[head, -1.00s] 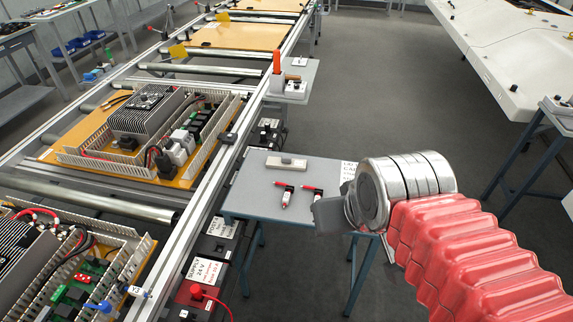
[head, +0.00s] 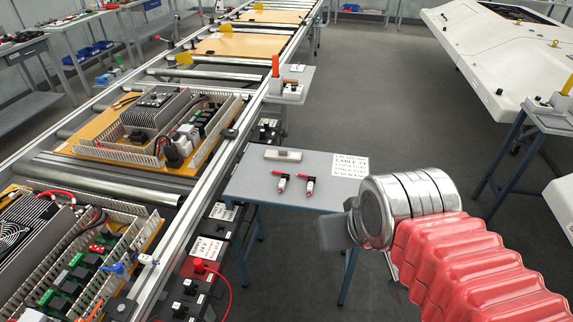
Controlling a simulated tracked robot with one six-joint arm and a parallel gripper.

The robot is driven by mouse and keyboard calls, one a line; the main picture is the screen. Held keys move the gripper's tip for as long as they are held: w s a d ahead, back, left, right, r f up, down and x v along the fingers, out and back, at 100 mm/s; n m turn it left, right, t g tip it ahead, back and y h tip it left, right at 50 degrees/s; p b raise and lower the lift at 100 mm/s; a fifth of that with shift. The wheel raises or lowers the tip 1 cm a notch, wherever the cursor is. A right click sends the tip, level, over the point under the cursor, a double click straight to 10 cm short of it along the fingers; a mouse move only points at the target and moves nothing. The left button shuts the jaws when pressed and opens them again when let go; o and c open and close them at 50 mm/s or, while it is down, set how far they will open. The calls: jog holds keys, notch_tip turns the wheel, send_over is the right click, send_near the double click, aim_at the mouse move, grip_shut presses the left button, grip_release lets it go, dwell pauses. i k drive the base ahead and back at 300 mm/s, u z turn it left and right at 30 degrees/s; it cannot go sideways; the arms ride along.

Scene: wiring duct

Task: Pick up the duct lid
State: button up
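I cannot pick out the duct lid with certainty. A short pale bar (head: 283,154) lies at the back of the small grey table (head: 255,182) and may be it; it is too small to tell. My gripper (head: 333,232) shows as a blurred grey shape at the end of my arm, just off the table's front right corner and apart from the bar. Its fingers cannot be made out, and nothing is seen held in it. Slotted wiring ducts (head: 115,153) stand around the parts on the middle panel.
Two red-and-white tools (head: 281,183) (head: 308,188) and a printed sheet (head: 350,166) lie on the table. The conveyor rail (head: 222,150) runs along its left side. A side shelf (head: 290,92) with an orange upright piece stands behind. Open floor (head: 390,105) lies to the right.

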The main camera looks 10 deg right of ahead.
aim_at(283, 155)
jog(key=u, duration=0.05)
jog(key=k, duration=0.8)
jog(key=u, duration=0.3)
jog(key=i, duration=2.15)
jog(key=z, duration=0.3)
